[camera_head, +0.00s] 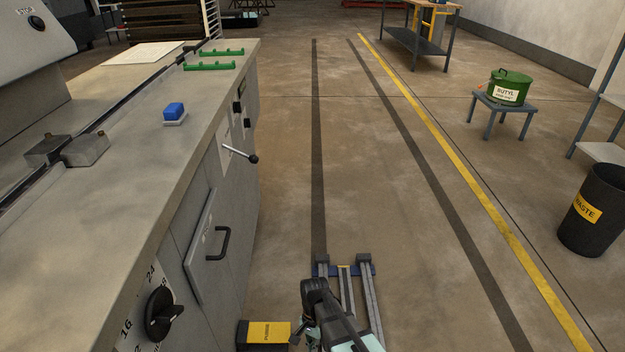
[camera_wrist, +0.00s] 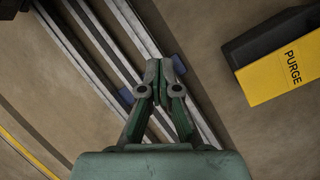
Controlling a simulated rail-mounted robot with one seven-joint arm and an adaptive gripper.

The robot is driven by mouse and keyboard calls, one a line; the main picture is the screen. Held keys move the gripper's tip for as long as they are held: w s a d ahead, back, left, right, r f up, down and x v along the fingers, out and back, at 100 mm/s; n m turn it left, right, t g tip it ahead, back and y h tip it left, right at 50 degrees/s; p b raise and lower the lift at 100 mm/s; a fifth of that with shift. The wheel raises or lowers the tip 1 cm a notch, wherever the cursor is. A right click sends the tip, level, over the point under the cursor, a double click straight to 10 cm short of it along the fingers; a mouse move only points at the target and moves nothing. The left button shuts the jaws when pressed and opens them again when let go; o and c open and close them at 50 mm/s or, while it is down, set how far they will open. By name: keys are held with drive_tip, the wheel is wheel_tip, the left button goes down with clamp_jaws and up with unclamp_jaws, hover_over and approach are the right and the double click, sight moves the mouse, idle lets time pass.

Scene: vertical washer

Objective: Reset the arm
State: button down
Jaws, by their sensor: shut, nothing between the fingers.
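My gripper (camera_wrist: 160,72) is in the wrist view, with its two fingertips together and nothing between them. It points down over the metal rails on the floor. In the head view my arm shows at the bottom centre, low over the rails (camera_head: 370,300); the fingertips cannot be made out there. A yellow and black purge box (camera_wrist: 285,65) lies to the right of my gripper in the wrist view, apart from it. The purge box (camera_head: 268,333) also shows at the foot of the machine in the head view.
A grey machine (camera_head: 160,150) with a lever (camera_head: 240,153), a door handle (camera_head: 222,243) and a black dial (camera_head: 162,314) stands on the left. A waste bin (camera_head: 592,212) and a small table with a green can (camera_head: 510,85) stand right. The floor between is clear.

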drive_tip(key=s+d+n+g, duration=0.25)
drive_tip(key=s+d, duration=0.35)
drive_tip(key=s, duration=0.4)
drive_tip(key=s+d+n+g, duration=0.2)
drive_tip(key=s+d+g, duration=0.25)
drive_tip(key=s, duration=0.55)
drive_tip(key=s+d+n+g, duration=0.2)
drive_tip(key=s+d, duration=0.4)
drive_tip(key=s, duration=0.4)
drive_tip(key=w+r+t+p, duration=0.2)
drive_tip(key=r+p, duration=0.6)
drive_tip(key=p, duration=0.6)
drive_tip(key=w+r+t+p, duration=0.2)
drive_tip(key=r+t+p, duration=0.2)
drive_tip(key=r+p, duration=0.5)
drive_tip(key=p, duration=0.4)
drive_tip(key=shift+d+p, duration=0.3)
drive_tip(key=shift+p, duration=0.1)
